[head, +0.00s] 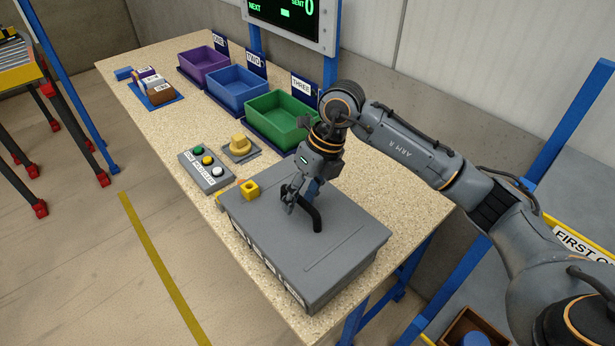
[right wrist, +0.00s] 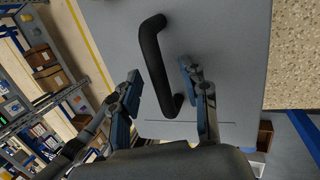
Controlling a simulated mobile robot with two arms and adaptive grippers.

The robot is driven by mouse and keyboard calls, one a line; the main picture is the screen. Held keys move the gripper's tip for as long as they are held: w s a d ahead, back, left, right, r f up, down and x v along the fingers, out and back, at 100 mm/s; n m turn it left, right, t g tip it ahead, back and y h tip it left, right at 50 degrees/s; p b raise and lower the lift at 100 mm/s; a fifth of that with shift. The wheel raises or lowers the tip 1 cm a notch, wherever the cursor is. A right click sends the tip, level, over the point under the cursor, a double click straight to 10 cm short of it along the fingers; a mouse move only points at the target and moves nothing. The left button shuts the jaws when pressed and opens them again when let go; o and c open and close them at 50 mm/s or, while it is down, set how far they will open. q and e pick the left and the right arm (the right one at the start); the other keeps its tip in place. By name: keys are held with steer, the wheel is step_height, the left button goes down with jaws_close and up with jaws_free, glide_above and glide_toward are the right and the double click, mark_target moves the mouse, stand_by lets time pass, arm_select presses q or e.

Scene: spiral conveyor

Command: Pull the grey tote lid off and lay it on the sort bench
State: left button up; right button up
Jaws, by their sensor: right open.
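The grey tote lid (head: 345,225) covers the tote (head: 305,296), which stands at the near end of the sort bench (head: 140,62). A black bar handle (head: 316,215) stands up from the lid and also shows in the right wrist view (right wrist: 149,45). My right gripper (head: 297,203) is low over the lid at this handle. In the right wrist view, its two open fingers (right wrist: 160,75) lie to either side of the handle, with visible gaps. The gripper hides part of the handle in the head view. My left gripper is not in view.
A yellow block (head: 250,189) sits by the lid's left corner. A button box (head: 207,170) and a yellow piece on a grey plate (head: 239,147) stand beyond it. Purple (head: 203,66), blue (head: 238,90) and green (head: 281,118) bins line the back edge.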

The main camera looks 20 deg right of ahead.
steer(key=shift+a+f, duration=0.1)
steer(key=shift+f, duration=0.35)
steer(key=shift+c, duration=0.5)
jaws_close()
